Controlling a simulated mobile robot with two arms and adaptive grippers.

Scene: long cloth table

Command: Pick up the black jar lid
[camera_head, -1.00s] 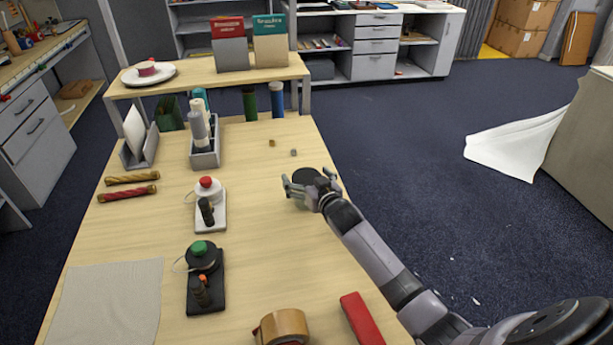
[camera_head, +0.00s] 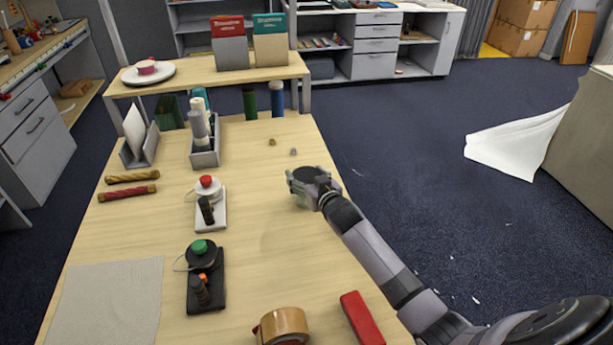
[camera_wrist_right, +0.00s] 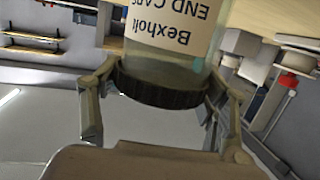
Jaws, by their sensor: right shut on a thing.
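The black jar lid (camera_wrist_right: 160,88) is a dark ridged ring on a clear jar (camera_wrist_right: 170,25) in the right wrist view. The jar's label reads "Bexhol… END CAPS" and appears upside down. My right gripper (camera_wrist_right: 162,82) has a finger on each side of the lid and is shut on it. In the head view, my right gripper (camera_head: 306,181) is near the table's right edge, with the dark lid (camera_head: 318,173) at its hand. The jar is mostly hidden there. My left gripper is not in view.
A white switch stand (camera_head: 212,218) and a black one (camera_head: 206,302) stand left of my right arm. Tape (camera_head: 283,322) and a red block (camera_head: 362,318) lie at the front. Two small pieces (camera_head: 272,142) lie behind the gripper. The table between is clear.

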